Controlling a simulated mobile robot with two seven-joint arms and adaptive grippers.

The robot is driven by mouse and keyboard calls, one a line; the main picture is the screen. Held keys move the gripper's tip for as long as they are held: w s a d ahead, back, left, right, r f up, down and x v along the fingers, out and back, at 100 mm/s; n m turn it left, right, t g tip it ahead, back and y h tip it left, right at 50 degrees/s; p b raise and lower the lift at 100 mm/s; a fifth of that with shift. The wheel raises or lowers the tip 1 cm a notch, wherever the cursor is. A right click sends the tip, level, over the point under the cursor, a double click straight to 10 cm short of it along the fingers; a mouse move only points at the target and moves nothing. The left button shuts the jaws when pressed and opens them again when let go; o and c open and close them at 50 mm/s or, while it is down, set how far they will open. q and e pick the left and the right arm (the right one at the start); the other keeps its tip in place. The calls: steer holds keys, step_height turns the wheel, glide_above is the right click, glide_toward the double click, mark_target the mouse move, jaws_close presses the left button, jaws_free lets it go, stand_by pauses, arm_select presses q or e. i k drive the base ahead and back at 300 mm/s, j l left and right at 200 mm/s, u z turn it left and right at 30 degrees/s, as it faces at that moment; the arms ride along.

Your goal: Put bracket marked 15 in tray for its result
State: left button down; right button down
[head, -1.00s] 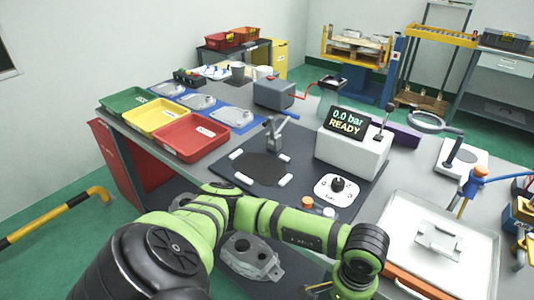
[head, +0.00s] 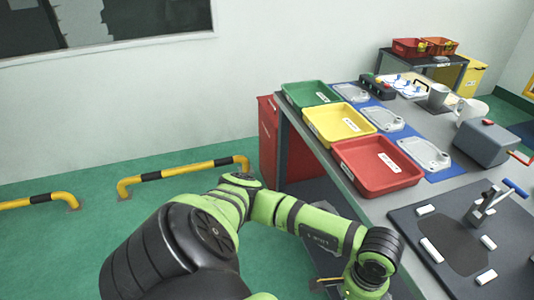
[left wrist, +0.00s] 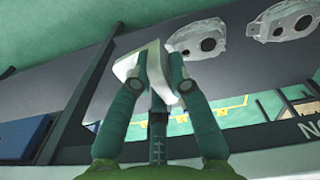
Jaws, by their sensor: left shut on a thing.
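In the left wrist view my left gripper (left wrist: 160,70) is shut on a pale grey-white bracket (left wrist: 152,58). The bracket is held tilted between the fingertips, and no number on it is readable. In the head view my left arm reaches in from below, with its gripper and the bracket not clearly visible. A green tray (head: 304,94), a yellow tray (head: 318,127) and a red tray (head: 346,171) stand in a row on the table's left side. Each is empty and carries a small white label, too small to read. My right gripper is not in view.
Grey castings (head: 424,152) lie on blue mats right of the trays. A clamp fixture (head: 482,208) stands on a dark mat at right. Two castings (left wrist: 198,38) lie on a dark surface in the left wrist view. A yellow-black rail (head: 185,172) runs along the floor.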

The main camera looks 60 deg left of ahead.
mark_target(307, 96)
steer(key=j+u, duration=0.1)
steer(key=j, duration=0.4)
steer(key=i+j, duration=0.15)
steer(key=j, duration=0.35)
steer(key=i+j+u, duration=0.15)
steer(key=j, duration=0.35)
steer(key=i+j, duration=0.1)
steer(key=j, duration=0.75)
steer(key=i+j, duration=0.15)
steer(key=j, duration=0.6)
steer(key=i+u, duration=0.05)
